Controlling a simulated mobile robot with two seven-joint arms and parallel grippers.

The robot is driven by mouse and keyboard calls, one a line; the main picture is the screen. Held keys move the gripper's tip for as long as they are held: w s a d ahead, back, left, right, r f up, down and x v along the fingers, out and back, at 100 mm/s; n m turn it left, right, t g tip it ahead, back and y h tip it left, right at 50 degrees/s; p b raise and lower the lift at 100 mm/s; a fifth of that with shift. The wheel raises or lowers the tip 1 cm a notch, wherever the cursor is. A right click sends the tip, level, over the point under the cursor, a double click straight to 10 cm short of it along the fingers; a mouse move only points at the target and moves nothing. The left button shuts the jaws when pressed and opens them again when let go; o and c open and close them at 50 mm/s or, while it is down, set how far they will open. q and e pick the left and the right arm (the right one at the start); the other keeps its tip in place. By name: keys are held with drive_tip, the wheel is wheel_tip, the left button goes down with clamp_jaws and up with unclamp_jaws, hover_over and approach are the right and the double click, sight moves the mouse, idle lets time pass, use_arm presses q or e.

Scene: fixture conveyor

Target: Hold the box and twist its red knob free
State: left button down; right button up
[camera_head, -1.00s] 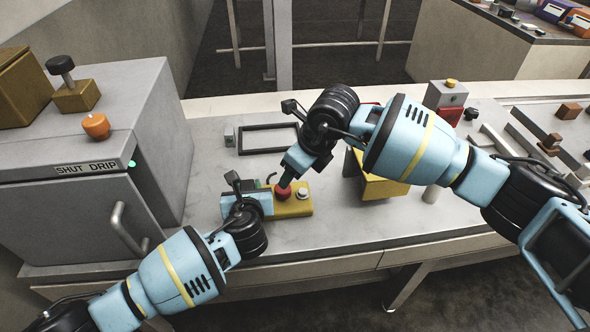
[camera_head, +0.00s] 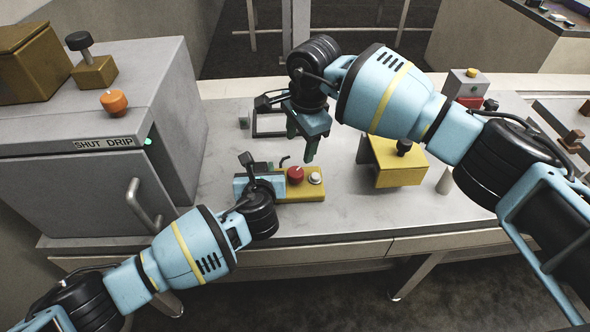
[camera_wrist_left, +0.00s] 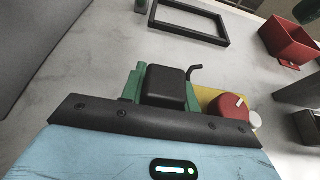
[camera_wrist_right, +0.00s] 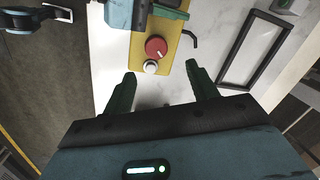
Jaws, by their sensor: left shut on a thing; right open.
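The yellow box (camera_head: 312,192) lies on the grey bench with a round red knob (camera_head: 295,174) and a pale button (camera_head: 315,178) on top. The knob sits on the box and shows a white mark in the right wrist view (camera_wrist_right: 156,47). My left gripper (camera_head: 268,185) is shut on the box's left end; in the left wrist view its green fingers flank a black block (camera_wrist_left: 165,86). My right gripper (camera_head: 301,142) is open and empty above the knob, apart from it. Its fingers also show spread in the right wrist view (camera_wrist_right: 161,84).
A black rectangular frame (camera_head: 270,134) lies behind the box. A yellow block with a black knob (camera_head: 398,172) stands to the right. A grey cabinet with a handle (camera_head: 143,203) stands at the left. Bare bench lies in front of the box.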

sight(295, 173)
drive_tip(key=n, duration=0.2)
drive_tip(key=r+n, duration=0.1)
drive_tip(key=n, duration=0.2)
drive_tip(key=a+r+n+g+h, duration=0.1)
drive_tip(key=n, duration=0.1)
drive_tip(key=shift+r+n, duration=0.1)
drive_tip(key=shift+n, duration=0.3)
wheel_tip(295, 173, down, 12)
drive_tip(key=shift+f, duration=0.1)
idle(0.4)
